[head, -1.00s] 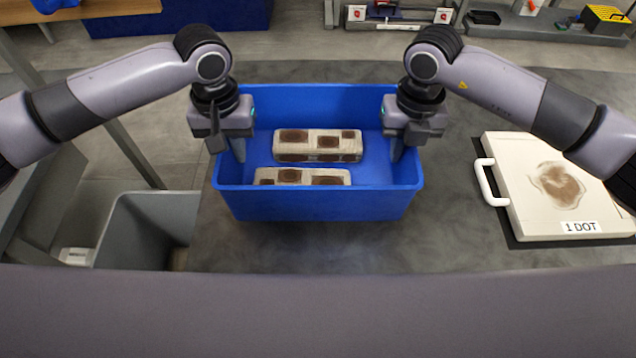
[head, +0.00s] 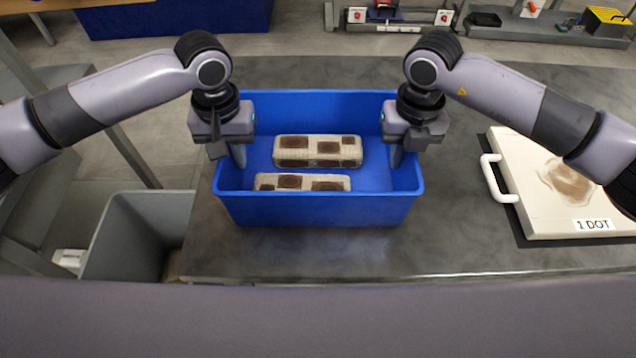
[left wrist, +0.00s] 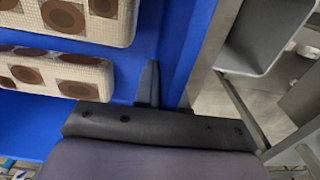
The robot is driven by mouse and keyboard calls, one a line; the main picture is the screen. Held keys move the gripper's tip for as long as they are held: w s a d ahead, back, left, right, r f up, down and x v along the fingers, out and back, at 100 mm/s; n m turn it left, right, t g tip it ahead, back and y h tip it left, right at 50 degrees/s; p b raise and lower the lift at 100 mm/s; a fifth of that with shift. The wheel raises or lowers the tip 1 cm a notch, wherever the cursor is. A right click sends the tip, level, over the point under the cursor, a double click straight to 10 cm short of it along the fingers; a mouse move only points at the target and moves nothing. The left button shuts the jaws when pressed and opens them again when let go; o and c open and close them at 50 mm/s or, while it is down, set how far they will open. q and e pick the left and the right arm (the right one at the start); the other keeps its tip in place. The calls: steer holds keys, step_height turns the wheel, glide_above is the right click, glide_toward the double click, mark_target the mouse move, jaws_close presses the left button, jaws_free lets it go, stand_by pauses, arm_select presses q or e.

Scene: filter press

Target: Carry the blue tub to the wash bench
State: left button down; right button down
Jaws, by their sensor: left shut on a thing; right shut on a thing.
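The blue tub (head: 318,208) is upright in the middle of the head view, above the grey table top. Two pale blocks with brown patches lie inside it, a rear block (head: 318,151) and a front block (head: 302,182). My left gripper (head: 236,152) is shut on the tub's left wall, and my right gripper (head: 398,152) is shut on its right wall. The left wrist view shows the blue wall (left wrist: 190,50) beside a finger and both blocks. The tub's underside is hidden, so any gap to the table is hard to judge. I cannot identify the wash bench.
A white plate (head: 545,190) with a handle, a brown stain and a "1 DOT" label lies on the table to the right. A grey bin (head: 140,225) stands at the left, beside the table (head: 330,255). The table's front edge shows below the tub.

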arm_select(q)
steer(key=shift+d+f+b, duration=0.25)
steer(key=shift+f+b, duration=0.35)
steer(key=shift+f, duration=0.05)
arm_select(e)
steer(key=shift+a+f, duration=0.25)
steer(key=shift+f, duration=0.4)
arm_select(q)
steer(key=c, duration=1.2)
jaws_free()
arm_select(e)
steer(key=c, duration=1.2)
jaws_free()
arm_select(q)
steer(key=shift+a, duration=0.15)
arm_select(e)
steer(key=shift+d, duration=0.15)
arm_select(q)
step_height(320, 180, up, 12)
steer(key=shift+f, duration=0.1)
arm_select(e)
steer(key=shift+d, duration=0.1)
step_height(320, 180, up, 12)
